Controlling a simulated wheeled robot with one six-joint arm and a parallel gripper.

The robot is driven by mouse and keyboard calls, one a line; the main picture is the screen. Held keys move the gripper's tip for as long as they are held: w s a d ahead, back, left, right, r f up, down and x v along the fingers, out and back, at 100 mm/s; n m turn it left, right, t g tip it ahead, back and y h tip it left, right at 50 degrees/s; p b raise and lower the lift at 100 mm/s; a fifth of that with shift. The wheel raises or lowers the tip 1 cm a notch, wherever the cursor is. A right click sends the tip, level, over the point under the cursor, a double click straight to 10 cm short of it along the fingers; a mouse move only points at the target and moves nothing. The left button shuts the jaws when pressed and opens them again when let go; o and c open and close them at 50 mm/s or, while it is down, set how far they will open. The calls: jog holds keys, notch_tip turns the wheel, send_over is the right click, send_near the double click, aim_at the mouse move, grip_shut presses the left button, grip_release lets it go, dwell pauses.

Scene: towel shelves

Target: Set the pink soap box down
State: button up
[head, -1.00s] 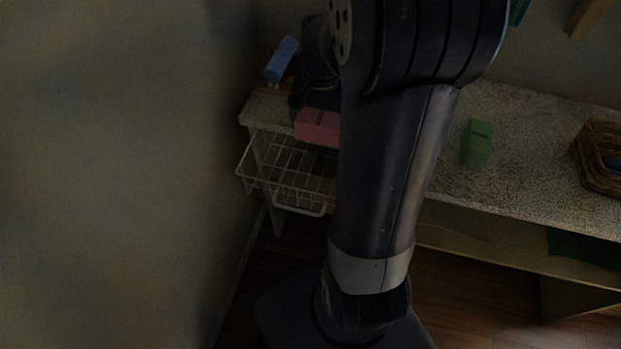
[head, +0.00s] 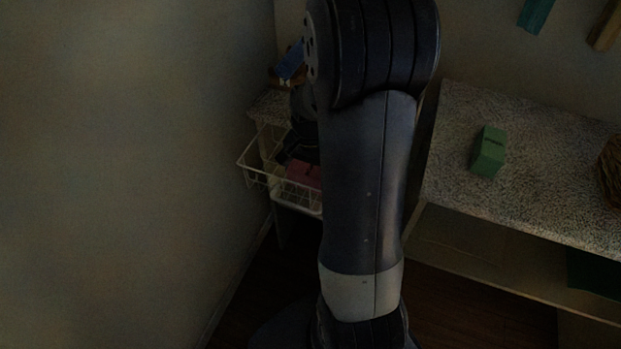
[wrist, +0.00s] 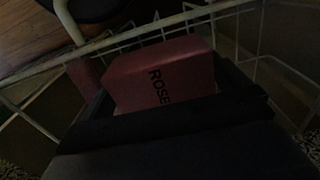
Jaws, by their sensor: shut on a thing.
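The pink soap box (wrist: 160,78), marked "ROSE", is between the fingers of my gripper (wrist: 170,92) in the wrist view. My gripper is shut on it. In the head view the box (head: 304,172) shows low within the outline of the white wire basket (head: 256,168), partly hidden by my arm and gripper. Basket wires run just beyond the box in the wrist view. I cannot tell whether the box touches the basket floor. A second reddish patch (wrist: 85,72) shows left of the box, too dark to identify.
A green box (head: 488,151) stands on the speckled shelf top (head: 540,150) to the right, with clear surface around it. A blue item (head: 291,62) sits behind the basket. A wicker basket (head: 611,165) is at the right edge. The wall (head: 120,170) is close on the left.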

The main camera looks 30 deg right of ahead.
aim_at(310, 179)
jog(key=shift+f, duration=1.55)
jog(key=shift+f, duration=0.1)
jog(key=shift+f+b, duration=0.15)
jog(key=shift+b, duration=0.2)
jog(key=o, duration=0.7)
jog(key=shift+o, duration=0.2)
jog(key=shift+r, duration=0.25)
notch_tip(310, 179, up, 12)
jog(key=shift+r+p, duration=0.1)
jog(key=shift+p, duration=0.9)
